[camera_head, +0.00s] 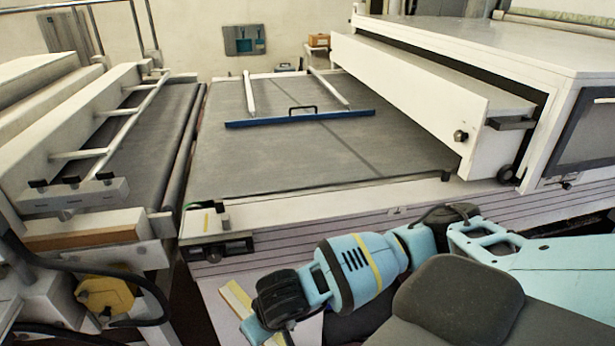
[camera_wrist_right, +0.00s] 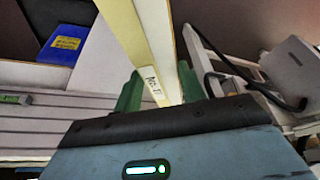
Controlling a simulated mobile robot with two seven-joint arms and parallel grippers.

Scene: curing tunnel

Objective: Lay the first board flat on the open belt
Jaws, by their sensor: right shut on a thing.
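The open belt (camera_head: 300,160) is a wide, flat grey surface in the middle of the head view, with a blue bar (camera_head: 300,118) with a black handle lying across its far part. My right gripper (camera_wrist_right: 160,88) is shut on a pale yellow and white board (camera_wrist_right: 122,22) in the right wrist view. The board stands on edge between the green fingers and carries a small printed label. In the head view a strip of the board (camera_head: 237,299) shows below the belt's front edge, and my wrist hides the rest. My left gripper is not in view.
A white machine housing (camera_head: 430,95) borders the belt on the right. A second, narrower conveyor (camera_head: 150,130) with rails lies to the left, across a gap. A blue bin (camera_wrist_right: 66,40) with a yellow label shows in the wrist view. The near part of the belt is clear.

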